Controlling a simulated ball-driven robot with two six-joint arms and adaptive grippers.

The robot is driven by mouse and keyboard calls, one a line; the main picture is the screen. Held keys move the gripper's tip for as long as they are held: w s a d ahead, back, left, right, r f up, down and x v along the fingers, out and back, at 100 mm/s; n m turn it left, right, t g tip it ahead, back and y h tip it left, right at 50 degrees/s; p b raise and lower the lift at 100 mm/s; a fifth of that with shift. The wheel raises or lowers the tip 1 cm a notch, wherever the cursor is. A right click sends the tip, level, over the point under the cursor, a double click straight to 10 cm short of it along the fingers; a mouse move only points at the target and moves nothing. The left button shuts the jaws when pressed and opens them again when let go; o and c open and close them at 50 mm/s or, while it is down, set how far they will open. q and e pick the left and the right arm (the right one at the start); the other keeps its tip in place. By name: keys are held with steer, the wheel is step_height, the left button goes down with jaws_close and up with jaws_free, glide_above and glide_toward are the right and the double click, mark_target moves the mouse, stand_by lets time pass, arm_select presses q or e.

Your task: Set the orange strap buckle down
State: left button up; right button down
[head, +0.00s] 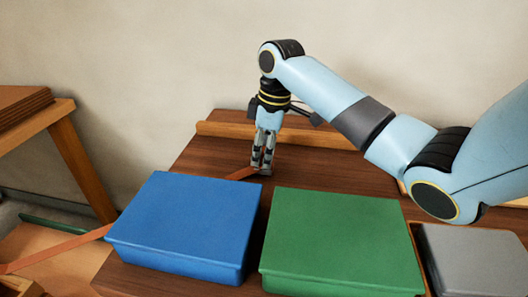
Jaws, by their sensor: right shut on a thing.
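My right gripper (262,165) points down at the back of the brown wooden table, behind the gap between the blue and green boxes. Its fingers are close together, shut on the end of an orange strap (240,174). The buckle itself is hidden or too small to make out at the fingertips. The strap passes behind the blue box and shows again at the lower left, where it slopes down off the table. The fingertips are at or just above the table top; I cannot tell which. My left gripper is not in view.
A blue box (185,222) and a green box (338,240) stand at the front of the table (215,150). A grey-topped tray (478,260) is at the right. A wooden ledge (220,129) runs along the back. A wooden stand (75,150) is at the left.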

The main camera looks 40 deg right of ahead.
steer(key=c, duration=1)
jaws_free()
steer(key=shift+f, duration=0.1)
steer(key=shift+o, duration=0.2)
